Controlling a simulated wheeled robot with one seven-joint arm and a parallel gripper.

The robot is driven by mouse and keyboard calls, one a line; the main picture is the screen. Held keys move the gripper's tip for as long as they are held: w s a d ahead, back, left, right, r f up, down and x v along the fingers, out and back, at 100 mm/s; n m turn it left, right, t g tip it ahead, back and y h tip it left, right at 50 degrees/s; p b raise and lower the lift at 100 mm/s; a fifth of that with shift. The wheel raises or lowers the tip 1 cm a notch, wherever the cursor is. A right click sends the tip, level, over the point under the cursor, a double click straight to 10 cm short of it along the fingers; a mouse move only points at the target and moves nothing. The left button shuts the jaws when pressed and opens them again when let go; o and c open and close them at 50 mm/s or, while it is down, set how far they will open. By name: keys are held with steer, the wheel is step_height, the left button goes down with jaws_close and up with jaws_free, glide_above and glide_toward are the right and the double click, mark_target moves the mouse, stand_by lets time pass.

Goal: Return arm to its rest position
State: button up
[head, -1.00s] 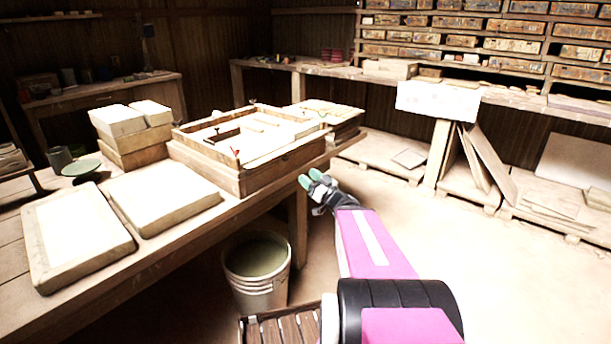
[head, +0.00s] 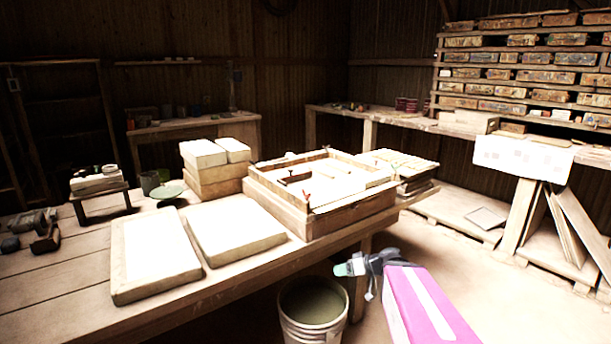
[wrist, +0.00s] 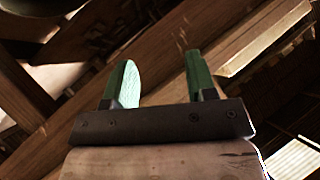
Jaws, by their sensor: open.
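My gripper (head: 346,269) has green fingertips and sits at the end of my pink arm, low and right of the middle in the head view. It is in front of the workbench's near edge, above and to the right of the bucket. In the wrist view my gripper (wrist: 158,80) shows two green fingers spread apart with nothing between them. Wooden beams of the bench show behind the fingers in that view.
The workbench (head: 75,268) carries two pale slabs (head: 154,248), a wooden frame (head: 330,221) and stacked blocks (head: 215,168). A bucket (head: 313,308) stands on the floor below its edge. Open floor (head: 460,262) lies to the right, before pallets and leaning boards (head: 577,230).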

steer(key=s+d+f+m+g+h, duration=0.5)
steer(key=s+f+m+h, duration=0.1)
steer(key=h, duration=0.5)
steer(key=shift+s+d+f, duration=0.15)
steer(key=shift+f, duration=0.55)
